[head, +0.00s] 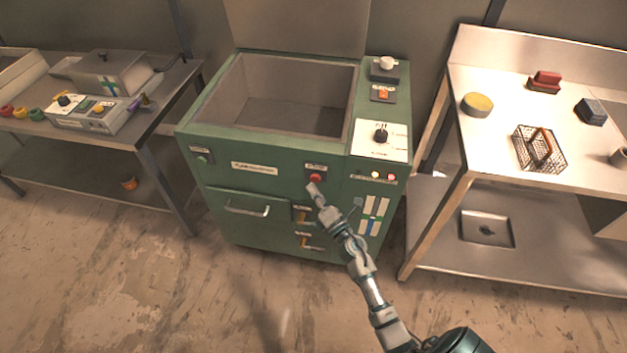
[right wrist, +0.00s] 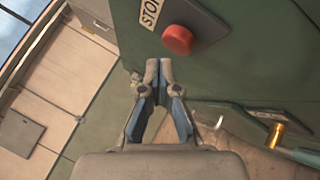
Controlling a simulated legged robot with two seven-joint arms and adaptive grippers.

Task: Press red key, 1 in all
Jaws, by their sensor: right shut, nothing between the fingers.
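The red key (head: 315,177) is a round red button on a dark plate on the front face of the green vacuum chamber (head: 225,174). In the right wrist view the red key (right wrist: 178,40) stands out from its plate, with lettering reading "STO" beside it. My right gripper (head: 312,188) is shut and empty, just below the key in the head view. In the right wrist view the fingertips of my right gripper (right wrist: 152,64) are together, to the lower left of the key. A gap shows between them and the key in that picture. My left gripper is not in view.
A green button (head: 203,160) sits at the front left of the chamber, whose top is open. Small levers (head: 304,217) and a drawer handle (head: 247,211) lie below the key. A steel table (head: 505,165) stands right, a bench (head: 150,125) left.

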